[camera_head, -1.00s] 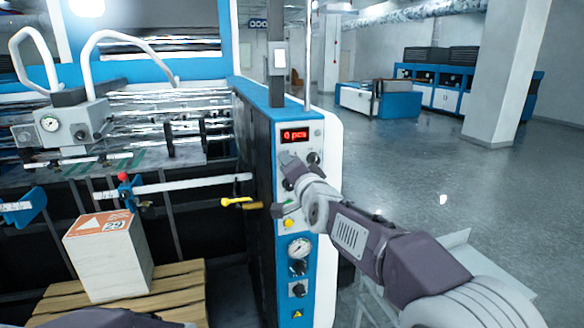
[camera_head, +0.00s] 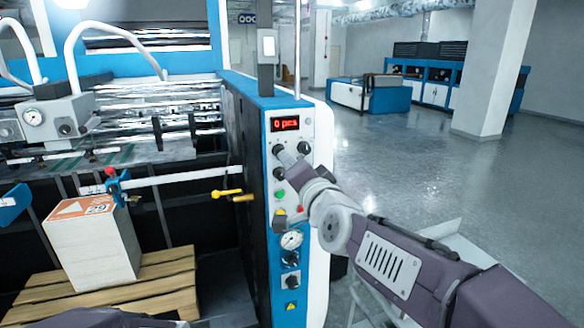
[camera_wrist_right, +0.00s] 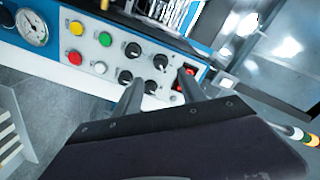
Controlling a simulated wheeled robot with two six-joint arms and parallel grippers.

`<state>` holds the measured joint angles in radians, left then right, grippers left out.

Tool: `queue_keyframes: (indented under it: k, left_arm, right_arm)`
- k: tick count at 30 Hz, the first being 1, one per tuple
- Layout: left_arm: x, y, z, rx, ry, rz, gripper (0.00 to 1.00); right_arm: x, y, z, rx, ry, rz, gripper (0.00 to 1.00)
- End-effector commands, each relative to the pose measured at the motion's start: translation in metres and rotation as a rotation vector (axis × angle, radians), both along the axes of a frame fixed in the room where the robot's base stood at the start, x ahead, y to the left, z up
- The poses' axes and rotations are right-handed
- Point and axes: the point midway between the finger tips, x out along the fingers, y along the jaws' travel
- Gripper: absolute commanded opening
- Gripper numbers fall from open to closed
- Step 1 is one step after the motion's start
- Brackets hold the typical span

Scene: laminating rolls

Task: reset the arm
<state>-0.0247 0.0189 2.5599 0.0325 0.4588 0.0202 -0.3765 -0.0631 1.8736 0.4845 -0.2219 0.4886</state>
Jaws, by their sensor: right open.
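My right arm reaches in from the lower right in the head view. Its gripper (camera_head: 284,156) is in front of the white control panel (camera_head: 308,128) of the laminating machine, below the red "0 pcs" display (camera_head: 285,124). In the right wrist view the two fingers of the right gripper (camera_wrist_right: 160,92) are apart with nothing between them. They point at the panel near black knobs (camera_wrist_right: 125,77); whether they touch it I cannot tell. Green (camera_wrist_right: 105,39), yellow (camera_wrist_right: 75,58) and red buttons show there too. A dark part of my left arm shows at the bottom left; its gripper is out of view.
A white stack with an orange-marked top (camera_head: 94,240) stands on a wooden pallet (camera_head: 165,292) at the left. Yellow handles (camera_head: 228,194) stick out left of the panel column. Open grey floor (camera_head: 410,165) lies to the right, with a pillar (camera_head: 492,75) and a blue machine behind.

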Motion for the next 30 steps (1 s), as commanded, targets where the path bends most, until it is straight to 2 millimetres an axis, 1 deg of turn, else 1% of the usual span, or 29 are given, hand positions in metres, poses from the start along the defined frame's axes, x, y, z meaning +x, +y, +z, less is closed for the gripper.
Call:
queue_keyframes:
  k: [2, 4, 5, 7, 8, 9, 11, 12, 14, 15, 17, 18, 20, 21, 24, 25, 27, 28, 30]
  left_arm:
    - [0.0, 0.0, 0.0, 0.0, 0.0, 0.0, 0.0]
    - [0.0, 0.0, 0.0, 0.0, 0.0, 0.0, 0.0]
    - [0.0, 0.0, 0.0, 0.0, 0.0, 0.0, 0.0]
    - [0.0, 0.0, 0.0, 0.0, 0.0, 0.0, 0.0]
    - [0.0, 0.0, 0.0, 0.0, 0.0, 0.0, 0.0]
    - [0.0, 0.0, 0.0, 0.0, 0.0, 0.0, 0.0]
    - [0.0, 0.0, 0.0, 0.0, 0.0, 0.0, 0.0]
    - [0.0, 0.0, 0.0, 0.0, 0.0, 0.0, 0.0]
    - [0.0, 0.0, 0.0, 0.0, 0.0, 0.0, 0.0]
    - [0.0, 0.0, 0.0, 0.0, 0.0, 0.0, 0.0]
    - [0.0, 0.0, 0.0, 0.0, 0.0, 0.0, 0.0]
    - [0.0, 0.0, 0.0, 0.0, 0.0, 0.0, 0.0]
    - [0.0, 0.0, 0.0, 0.0, 0.0, 0.0, 0.0]
    - [0.0, 0.0, 0.0, 0.0, 0.0, 0.0, 0.0]
    - [0.0, 0.0, 0.0, 0.0, 0.0, 0.0, 0.0]
    - [0.0, 0.0, 0.0, 0.0, 0.0, 0.0, 0.0]
    - [0.0, 0.0, 0.0, 0.0, 0.0, 0.0, 0.0]
    - [0.0, 0.0, 0.0, 0.0, 0.0, 0.0, 0.0]
    - [0.0, 0.0, 0.0, 0.0, 0.0, 0.0, 0.0]
  right_arm:
    - [0.001, -0.001, 0.0, 0.0, 0.0, -0.002, 0.48]
    - [0.006, -0.015, -0.001, -0.001, 0.003, -0.033, 0.48]
    - [0.011, -0.028, -0.005, -0.003, 0.008, -0.059, 0.48]
    - [0.017, -0.058, -0.041, -0.039, 0.077, -0.115, 0.48]
    - [0.017, -0.07, -0.065, -0.069, 0.125, -0.131, 0.48]
    - [0.014, -0.084, -0.099, -0.121, 0.2, -0.141, 0.48]
    - [0.001, -0.101, -0.153, -0.21, 0.324, -0.136, 0.48]
    - [-0.012, -0.111, -0.187, -0.271, 0.41, -0.122, 0.48]
    - [-0.038, -0.124, -0.237, -0.366, 0.542, -0.085, 0.48]
    - [-0.059, -0.131, -0.268, -0.427, 0.632, -0.051, 0.48]
    - [-0.095, -0.14, -0.309, -0.515, 0.761, 0.013, 0.48]
    - [-0.121, -0.144, -0.332, -0.571, 0.844, 0.067, 0.48]
    - [-0.159, -0.148, -0.36, -0.648, 0.953, 0.152, 0.48]
    - [-0.183, -0.15, -0.374, -0.695, 1.014, 0.213, 0.48]
    - [-0.229, -0.153, -0.395, -0.791, 1.124, 0.348, 0.48]
    - [-0.239, -0.154, -0.398, -0.813, 1.145, 0.38, 0.48]
    - [-0.254, -0.155, -0.401, -0.859, 1.178, 0.449, 0.48]
    - [-0.258, -0.156, -0.402, -0.874, 1.185, 0.472, 0.48]
    - [-0.259, -0.155, -0.401, -0.887, 1.182, 0.49, 0.48]
